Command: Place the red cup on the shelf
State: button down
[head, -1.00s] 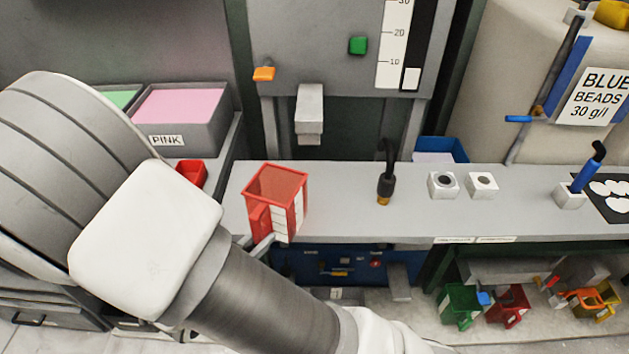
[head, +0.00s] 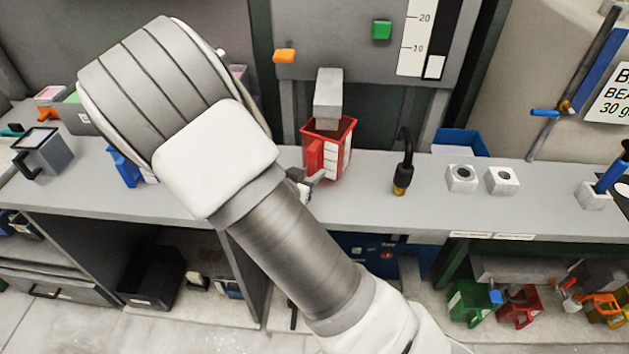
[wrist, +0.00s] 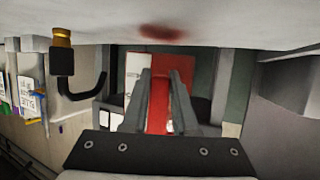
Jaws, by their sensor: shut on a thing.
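The red cup (head: 330,158), with a white label strip on its side, is upright at the grey press's spout (head: 328,92). The spout's lower end overlaps the cup's open top in the head view. My gripper (head: 305,184) is shut on the cup's handle at the front left. The wrist view, which looks upside down, shows the red cup (wrist: 158,112) between my two fingers (wrist: 162,78). The grey bench top (head: 440,200) runs below the cup. I cannot tell whether the cup's base touches it. My arm hides part of the bench.
A black bent nozzle (head: 402,170) and two white sockets (head: 461,178) (head: 502,181) stand right of the cup. A blue bin (head: 460,142) is behind them. A green cup (head: 472,302) and another red cup (head: 519,305) sit below the bench. The bench between cup and nozzle is clear.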

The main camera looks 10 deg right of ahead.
jog(key=f, duration=0.2)
jog(key=f+b, duration=0.1)
jog(key=shift+w+d, duration=0.4)
jog(key=shift+f, duration=0.2)
jog(key=shift+f, duration=0.15)
jog(key=c, duration=0.7)
grip_release()
